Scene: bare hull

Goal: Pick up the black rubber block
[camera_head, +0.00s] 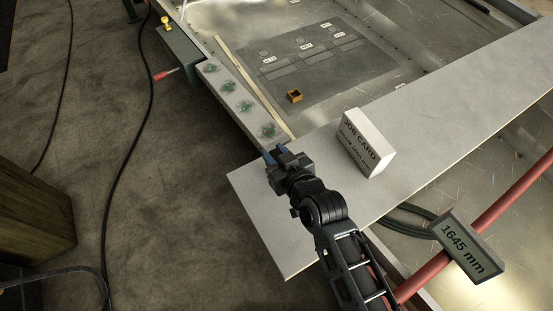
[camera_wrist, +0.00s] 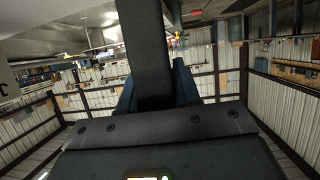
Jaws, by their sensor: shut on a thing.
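The black rubber block (camera_wrist: 148,45) stands out dark and long in the wrist view, between the two blue fingers of my gripper (camera_wrist: 155,88). My gripper is shut on it. The block's lower end is hidden behind the gripper body. In the head view, my gripper (camera_head: 276,155) is over the left part of the pale plank, near its far edge. The block is hard to tell from the dark gripper there. The gap between gripper and plank cannot be judged.
A white job card block (camera_head: 366,143) stands on the pale plank (camera_head: 440,110), right of my gripper. A strip with several green marks (camera_head: 236,98) and a small yellow-brown box (camera_head: 294,96) lie beyond. A 1645 mm sign (camera_head: 467,250) sits on a red pipe (camera_head: 500,205) at right.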

